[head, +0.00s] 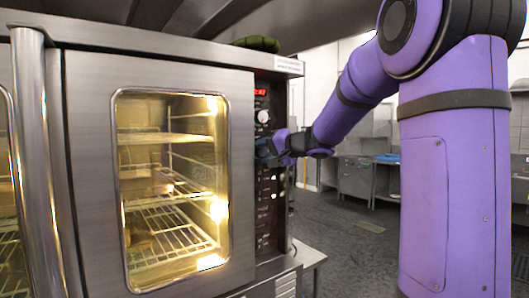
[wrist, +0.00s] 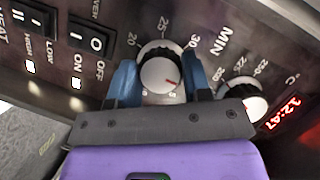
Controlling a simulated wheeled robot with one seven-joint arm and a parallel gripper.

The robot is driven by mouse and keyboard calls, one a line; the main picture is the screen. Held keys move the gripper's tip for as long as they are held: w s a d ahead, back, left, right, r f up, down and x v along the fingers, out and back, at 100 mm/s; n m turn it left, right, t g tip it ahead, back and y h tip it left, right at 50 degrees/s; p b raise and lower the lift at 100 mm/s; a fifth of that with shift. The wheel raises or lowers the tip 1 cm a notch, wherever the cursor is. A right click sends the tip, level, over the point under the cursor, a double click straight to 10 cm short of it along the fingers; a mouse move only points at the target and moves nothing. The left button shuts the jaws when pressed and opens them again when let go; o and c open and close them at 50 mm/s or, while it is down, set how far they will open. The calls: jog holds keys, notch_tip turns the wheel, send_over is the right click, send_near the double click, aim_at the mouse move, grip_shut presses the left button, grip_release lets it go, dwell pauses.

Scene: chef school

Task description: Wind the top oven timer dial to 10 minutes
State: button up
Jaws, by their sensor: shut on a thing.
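The timer dial (wrist: 158,74) is a round white knob in the wrist view, with a short red mark at its lower right. The panel around it is printed with 20, 25, 30 and MIN. My gripper (wrist: 160,64) has one blue finger on each side of the dial and is shut on it. The lower part of the dial and the scale there are hidden by the gripper. In the head view my gripper (head: 268,148) is at the control panel (head: 266,210) right of the oven door, covering the timer dial.
A temperature dial (wrist: 246,98) marked °C sits beside the timer dial, near a red display (wrist: 282,114). An ON/OFF rocker switch (wrist: 93,40) is on the other side. The oven door (head: 85,170) is shut, with lit racks inside. Floor (head: 350,240) is open to the right.

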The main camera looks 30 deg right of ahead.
jog(key=m+t+y, duration=0.1)
jog(key=m, duration=0.2)
jog(key=shift+m, duration=0.4)
jog(key=m+t, duration=0.1)
jog(key=m, duration=0.1)
jog(key=m+t, duration=0.1)
jog(key=m, duration=0.2)
jog(key=shift+f+y, duration=0.1)
jog(key=shift+y, duration=0.2)
jog(key=m+t, duration=0.1)
jog(key=m, duration=0.1)
jog(key=m+t, duration=0.1)
jog(key=m, duration=0.2)
jog(key=shift+a+h, duration=0.1)
jog(key=shift+h, duration=0.3)
jog(key=shift+m+t+h, duration=0.5)
jog(key=shift+m+h, duration=0.05)
jog(key=shift+m, duration=1.05)
jog(key=shift+m+t+h, duration=0.5)
jog(key=shift+m+h, duration=0.05)
jog(key=shift+m, duration=1.05)
jog(key=o, duration=0.9)
jog(key=v, duration=1)
jog(key=shift+s+f, duration=0.2)
jog(key=shift+s, duration=0.15)
